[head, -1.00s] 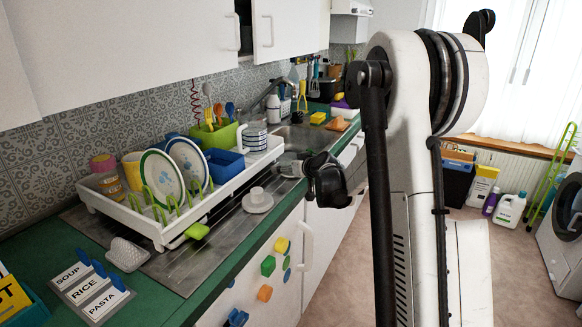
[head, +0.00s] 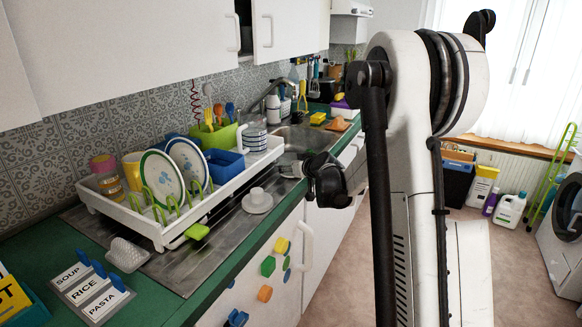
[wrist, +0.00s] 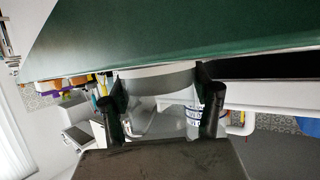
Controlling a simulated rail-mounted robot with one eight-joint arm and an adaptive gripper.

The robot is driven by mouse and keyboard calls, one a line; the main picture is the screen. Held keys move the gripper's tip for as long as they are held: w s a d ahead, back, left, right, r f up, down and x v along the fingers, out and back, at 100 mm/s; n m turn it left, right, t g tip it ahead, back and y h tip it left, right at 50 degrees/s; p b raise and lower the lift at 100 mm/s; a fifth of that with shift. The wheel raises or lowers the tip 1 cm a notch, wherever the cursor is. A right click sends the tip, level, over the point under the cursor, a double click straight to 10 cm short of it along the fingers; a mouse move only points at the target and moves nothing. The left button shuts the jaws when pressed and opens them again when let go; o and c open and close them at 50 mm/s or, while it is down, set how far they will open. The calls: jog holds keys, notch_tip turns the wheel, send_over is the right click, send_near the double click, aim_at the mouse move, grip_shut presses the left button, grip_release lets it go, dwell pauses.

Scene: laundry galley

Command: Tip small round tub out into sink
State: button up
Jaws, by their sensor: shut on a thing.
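My gripper (wrist: 162,95) is shut on the small round tub (wrist: 158,79), a pale grey-white round piece between the two dark fingers in the wrist view. In the head view my gripper (head: 306,168) is at the counter's front edge, just before the sink (head: 306,138). The tub shows there as a small grey shape (head: 289,169) at the fingertips. The inside of the tub is not visible, so I cannot tell its contents. Part of the sink is hidden behind my gripper and the dish rack.
A white dish rack (head: 150,228) with plates stands left of the sink. A cup on a saucer (head: 257,208) sits on the drainer in front of it. A tap (head: 262,97) rises behind the sink. A yellow sponge (head: 318,118) lies beyond it.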

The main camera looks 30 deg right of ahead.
jog(key=shift+r, duration=0.15)
jog(key=shift+r+p, duration=1.3)
jog(key=shift+r, duration=1.05)
